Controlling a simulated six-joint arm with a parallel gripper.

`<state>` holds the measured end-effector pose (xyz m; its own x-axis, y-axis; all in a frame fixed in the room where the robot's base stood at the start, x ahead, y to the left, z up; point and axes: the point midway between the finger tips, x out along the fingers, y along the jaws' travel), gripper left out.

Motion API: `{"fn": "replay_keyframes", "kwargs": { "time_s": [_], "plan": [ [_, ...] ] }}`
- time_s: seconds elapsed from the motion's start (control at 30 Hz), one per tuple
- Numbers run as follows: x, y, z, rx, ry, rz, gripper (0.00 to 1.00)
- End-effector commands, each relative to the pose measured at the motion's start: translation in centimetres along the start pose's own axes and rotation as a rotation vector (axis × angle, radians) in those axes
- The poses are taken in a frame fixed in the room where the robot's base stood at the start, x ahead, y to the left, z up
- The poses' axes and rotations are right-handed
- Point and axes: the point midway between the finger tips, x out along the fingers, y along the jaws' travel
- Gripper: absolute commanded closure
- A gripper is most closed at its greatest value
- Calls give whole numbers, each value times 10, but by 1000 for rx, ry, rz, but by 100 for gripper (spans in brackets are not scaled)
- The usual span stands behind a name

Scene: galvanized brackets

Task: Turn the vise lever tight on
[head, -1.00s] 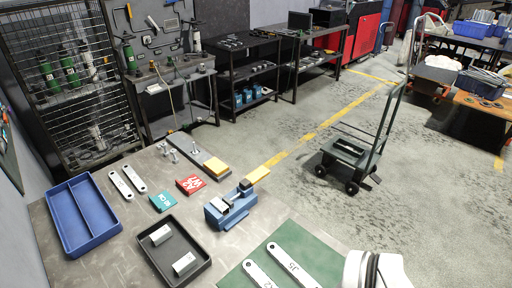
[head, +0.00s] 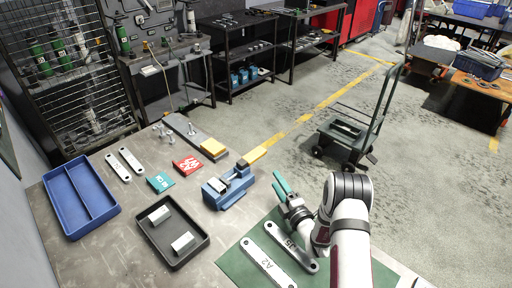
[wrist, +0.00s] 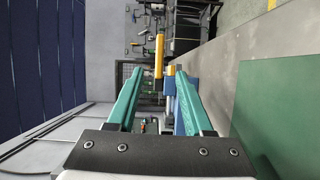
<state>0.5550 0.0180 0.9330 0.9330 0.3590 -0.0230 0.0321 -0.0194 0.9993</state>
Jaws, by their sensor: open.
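The blue vise (head: 228,190) stands near the far right edge of the bench, with a grey jaw part on top. A yellow bar (head: 255,155), which looks like its lever, sticks out at the far end. My gripper (head: 278,181) has teal fingers and is open and empty, to the right of the vise and apart from it. In the wrist view the yellow bar (wrist: 159,55) shows ahead between the fingertips. The blue vise body (wrist: 179,122) is partly hidden by the right finger there.
Two marked metal bars (head: 265,268) lie on the green mat (head: 238,266) below my gripper. A black tray (head: 148,232) with two blocks, a blue bin (head: 62,212), red (head: 188,166) and teal (head: 160,182) pieces lie left of the vise. A cart (head: 352,135) stands beyond the bench.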

Motion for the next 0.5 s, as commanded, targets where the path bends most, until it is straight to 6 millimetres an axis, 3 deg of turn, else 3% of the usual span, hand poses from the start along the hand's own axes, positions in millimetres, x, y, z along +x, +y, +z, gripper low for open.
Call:
{"fn": "replay_keyframes", "kwargs": {
  "time_s": [0.17, 0.5],
  "plan": [
    [14, -3, -6, -36, 24, 28, 49],
    [109, -1, -9, -33, 24, 26, 49]
  ]
}}
